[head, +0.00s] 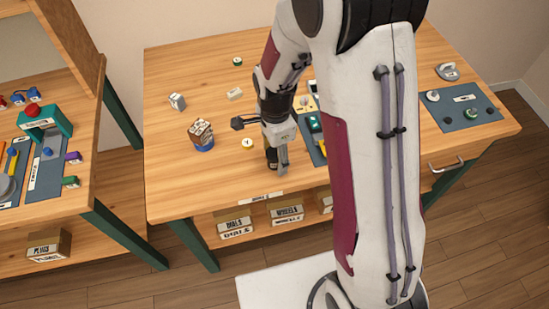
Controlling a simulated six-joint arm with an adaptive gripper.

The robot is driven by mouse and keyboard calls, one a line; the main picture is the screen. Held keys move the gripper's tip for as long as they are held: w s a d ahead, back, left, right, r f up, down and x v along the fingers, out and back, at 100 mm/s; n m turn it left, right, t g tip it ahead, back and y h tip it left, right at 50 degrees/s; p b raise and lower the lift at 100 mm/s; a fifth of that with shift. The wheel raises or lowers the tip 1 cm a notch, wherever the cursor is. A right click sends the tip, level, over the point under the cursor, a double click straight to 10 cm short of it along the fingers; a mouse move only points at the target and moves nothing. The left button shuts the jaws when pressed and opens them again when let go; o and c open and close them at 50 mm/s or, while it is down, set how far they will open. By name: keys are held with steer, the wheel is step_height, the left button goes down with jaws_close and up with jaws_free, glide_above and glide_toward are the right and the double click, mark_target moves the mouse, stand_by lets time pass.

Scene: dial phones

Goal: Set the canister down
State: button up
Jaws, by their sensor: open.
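My gripper (278,162) points down over the front middle of the wooden table (170,200), close to the tabletop. Its jaws are open. A small dark shape shows at its fingertips; I cannot tell whether it is the canister or part of a finger. No thing in view is clearly marked as the canister. My arm hides part of the table's middle and right.
White blocks (177,102) and a green-topped piece (238,62) lie farther back. A blue-grey mat (465,118) with parts is at right. Labelled boxes (236,226) sit below the front edge. The front left tabletop is clear.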

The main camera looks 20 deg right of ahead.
mark_target(275, 152)
steer(key=c, duration=1.2)
steer(key=shift+c, duration=0.2)
steer(key=shift+r, duration=0.1)
steer(key=shift+r, duration=4.9)
